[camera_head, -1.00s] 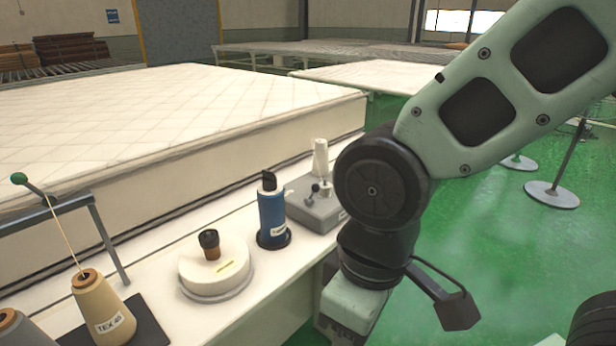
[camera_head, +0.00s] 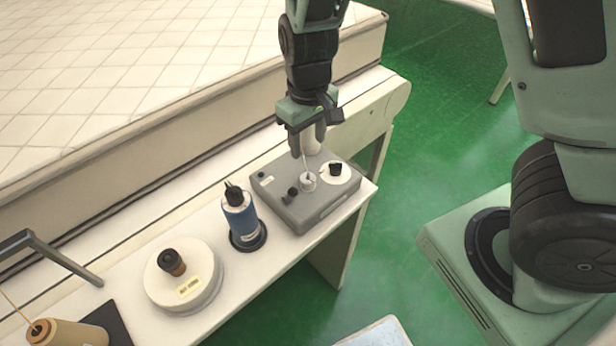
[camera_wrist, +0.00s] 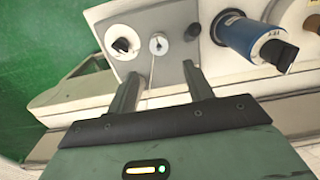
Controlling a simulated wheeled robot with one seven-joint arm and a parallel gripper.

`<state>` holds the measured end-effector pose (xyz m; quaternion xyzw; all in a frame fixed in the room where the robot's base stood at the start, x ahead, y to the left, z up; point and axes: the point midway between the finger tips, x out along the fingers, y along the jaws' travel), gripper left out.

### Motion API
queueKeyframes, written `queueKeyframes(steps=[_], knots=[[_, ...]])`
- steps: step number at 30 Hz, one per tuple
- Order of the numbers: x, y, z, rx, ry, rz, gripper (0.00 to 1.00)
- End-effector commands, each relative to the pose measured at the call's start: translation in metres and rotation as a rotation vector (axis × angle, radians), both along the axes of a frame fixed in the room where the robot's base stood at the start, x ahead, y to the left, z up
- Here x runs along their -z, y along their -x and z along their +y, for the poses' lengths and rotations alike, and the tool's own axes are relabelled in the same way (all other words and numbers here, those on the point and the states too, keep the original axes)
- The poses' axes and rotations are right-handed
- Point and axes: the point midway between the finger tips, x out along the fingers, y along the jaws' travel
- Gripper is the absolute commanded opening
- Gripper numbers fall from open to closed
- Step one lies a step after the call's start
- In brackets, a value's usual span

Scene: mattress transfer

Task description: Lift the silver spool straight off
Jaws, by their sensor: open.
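The silver spool (camera_head: 308,181) is a small pale round piece on top of a grey box (camera_head: 321,207). It also shows in the wrist view (camera_wrist: 158,45), just beyond my fingertips, with a thin pale thread running from it toward my gripper. My gripper (camera_head: 309,146) points down above the back of the box. In the wrist view my gripper (camera_wrist: 160,70) is open with nothing held, its two fingers apart and the spool lying ahead of the gap.
On the box are a black knob (camera_head: 292,194) and a white dial with a black knob (camera_head: 336,170). A blue spool (camera_head: 242,222), a round white container (camera_head: 184,284) and a tan thread cone (camera_head: 62,333) stand left along the narrow bench. A mattress (camera_head: 120,80) lies behind.

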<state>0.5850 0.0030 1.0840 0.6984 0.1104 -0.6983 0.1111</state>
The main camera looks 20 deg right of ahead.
Motion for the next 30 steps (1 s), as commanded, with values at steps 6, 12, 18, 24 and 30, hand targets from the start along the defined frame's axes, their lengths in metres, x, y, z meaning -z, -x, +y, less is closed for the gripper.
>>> queueKeyframes(steps=[6, 12, 18, 24, 30], knots=[[0.047, 0.001, -0.001, 0.003, 0.002, 0.004, 0.52], [0.073, 0.0, -0.001, 0.002, 0.001, 0.003, 0.52], [0.084, 0.0, -0.001, 0.002, 0.0, 0.003, 0.52], [0.108, -0.004, -0.004, 0.003, 0.001, 0.005, 0.52], [0.128, -0.005, -0.004, 0.002, -0.001, 0.001, 0.52]])
